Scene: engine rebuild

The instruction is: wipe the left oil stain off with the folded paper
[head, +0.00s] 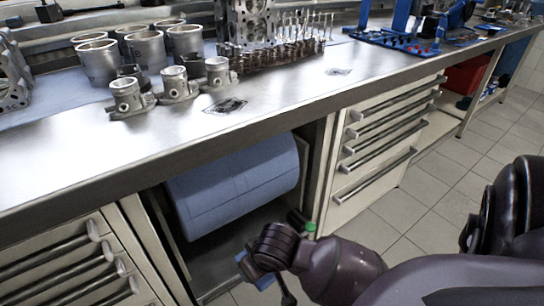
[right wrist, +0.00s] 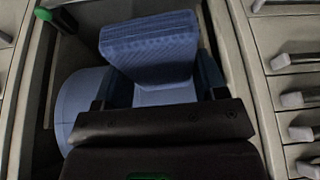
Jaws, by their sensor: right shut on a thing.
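The left oil stain (head: 225,105) is a dark patch on the steel bench top, just right of the small metal castings. A second, fainter stain (head: 338,71) lies farther right. My right gripper (head: 262,270) is low in front of the open bay under the bench, below the bench edge. In the right wrist view it (right wrist: 157,88) is shut on the folded paper (right wrist: 150,48), a blue textured pad standing out between the fingers. In the head view only a bit of the blue paper shows beside the gripper. My left gripper is out of view.
A big blue paper roll (head: 235,190) sits in the bay, between drawer units on the left (head: 65,265) and right (head: 375,145). Several cylinders (head: 97,62) and small castings (head: 174,87) stand left of the left stain. The bench front edge (head: 180,153) overhangs the bay.

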